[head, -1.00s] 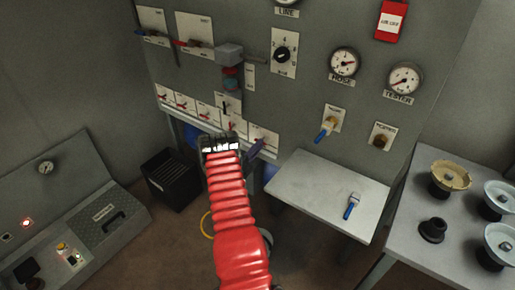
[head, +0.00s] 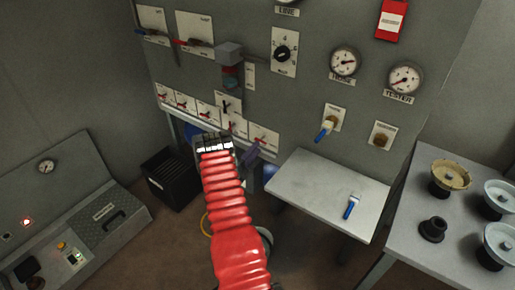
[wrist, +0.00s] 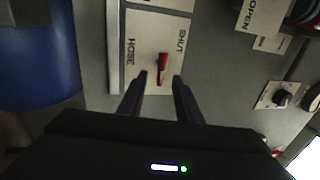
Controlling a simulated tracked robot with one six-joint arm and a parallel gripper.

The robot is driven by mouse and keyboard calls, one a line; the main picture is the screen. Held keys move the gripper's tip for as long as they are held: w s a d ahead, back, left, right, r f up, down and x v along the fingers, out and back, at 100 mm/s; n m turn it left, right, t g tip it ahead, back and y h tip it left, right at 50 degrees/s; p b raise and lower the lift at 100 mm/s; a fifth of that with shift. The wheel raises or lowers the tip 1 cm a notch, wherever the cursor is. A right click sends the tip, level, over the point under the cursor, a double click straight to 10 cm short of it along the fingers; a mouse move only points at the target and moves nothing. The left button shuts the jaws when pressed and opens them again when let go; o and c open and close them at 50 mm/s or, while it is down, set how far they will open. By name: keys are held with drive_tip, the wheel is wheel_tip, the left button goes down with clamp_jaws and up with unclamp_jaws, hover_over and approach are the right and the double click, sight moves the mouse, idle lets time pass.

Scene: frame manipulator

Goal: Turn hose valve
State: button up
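The hose valve is a small red lever (wrist: 162,68) on a white plate (wrist: 142,48) marked HOSE and SHUT in the wrist view. It appears to be the rightmost plate (head: 264,139) of the low row in the head view. My gripper (wrist: 157,84) is open and empty, its two dark fingers apart on either side of the lever's line. The lever lies just beyond the fingertips and looks apart from them. In the head view, my red-sleeved arm hides part of the area, and the dark fingers (head: 248,156) show beside the sleeve's end.
A blue drum (wrist: 38,60) is below the panel. A small table (head: 310,195) with a blue-handled tool (head: 352,207) stands right of my arm. A blue-handled valve (head: 325,129) sticks out of the panel above it. A black box (head: 170,180) is on the floor at left.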

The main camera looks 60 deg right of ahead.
drive_tip(key=v, duration=1.1)
drive_tip(key=shift+d, duration=0.1)
